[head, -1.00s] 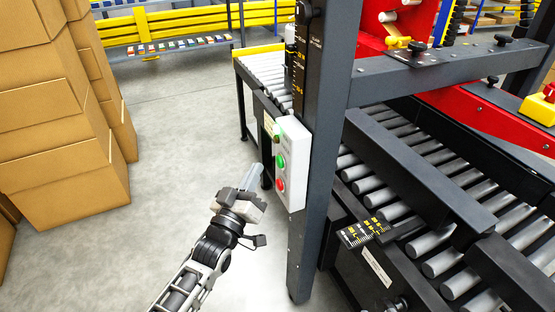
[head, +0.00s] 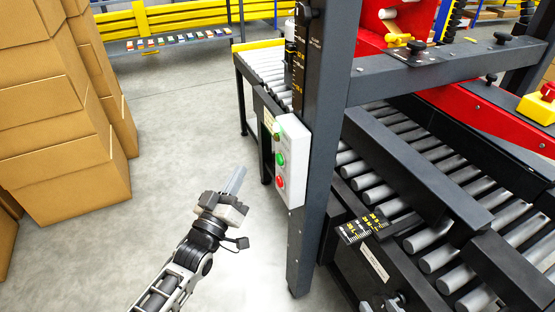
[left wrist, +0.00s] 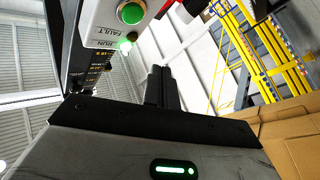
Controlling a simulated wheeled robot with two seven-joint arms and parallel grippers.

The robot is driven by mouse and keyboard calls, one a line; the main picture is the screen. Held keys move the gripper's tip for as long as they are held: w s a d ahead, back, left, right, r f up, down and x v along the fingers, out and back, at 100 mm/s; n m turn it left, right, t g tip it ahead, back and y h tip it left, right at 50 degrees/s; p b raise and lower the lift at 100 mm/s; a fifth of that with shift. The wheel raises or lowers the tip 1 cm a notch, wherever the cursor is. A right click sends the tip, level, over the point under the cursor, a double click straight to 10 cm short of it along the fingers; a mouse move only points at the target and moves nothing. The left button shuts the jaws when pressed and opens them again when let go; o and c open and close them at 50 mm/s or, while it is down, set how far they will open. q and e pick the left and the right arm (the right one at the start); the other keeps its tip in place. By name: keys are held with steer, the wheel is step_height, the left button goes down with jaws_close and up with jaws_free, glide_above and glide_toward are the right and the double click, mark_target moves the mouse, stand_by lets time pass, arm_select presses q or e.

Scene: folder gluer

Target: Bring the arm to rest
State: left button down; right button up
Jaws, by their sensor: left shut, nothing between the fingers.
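My left arm comes in from the bottom left of the head view. Its gripper (head: 236,181) is shut and empty, held in free air left of the machine's dark post, apart from it. The shut fingers also show in the left wrist view (left wrist: 162,87). The control box (head: 292,162) on the post has a green and a red button. In the left wrist view, the control box (left wrist: 112,22) shows a green button and a lit lamp beside the words RUN and FAULT. My right gripper is in neither view.
The machine's post (head: 305,240) and roller conveyor (head: 440,225) stand on the right. Stacked cardboard boxes (head: 65,150) stand on the left. Open grey floor (head: 180,110) lies between them. A yellow barrier (head: 170,22) runs along the back.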

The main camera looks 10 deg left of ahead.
arm_select(q)
steer(key=s+d+f+m+g+p, duration=0.1)
steer(key=s+f+g, duration=0.1)
steer(key=s, duration=0.5)
steer(key=s+d+f+m+g+y+p, duration=0.1)
steer(key=s+f+m+g+p, duration=0.1)
steer(key=s+g, duration=0.2)
steer(key=s+d+f+m+g+p, duration=0.2)
steer(key=s+g, duration=0.2)
steer(key=s, duration=0.6)
steer(key=shift+s, duration=0.4)
arm_select(e)
steer(key=shift+s+d+g+h, duration=0.1)
steer(key=shift+d+g+h, duration=0.2)
steer(key=shift+g, duration=0.2)
steer(key=shift+r, duration=0.1)
steer(key=shift+c, duration=0.3)
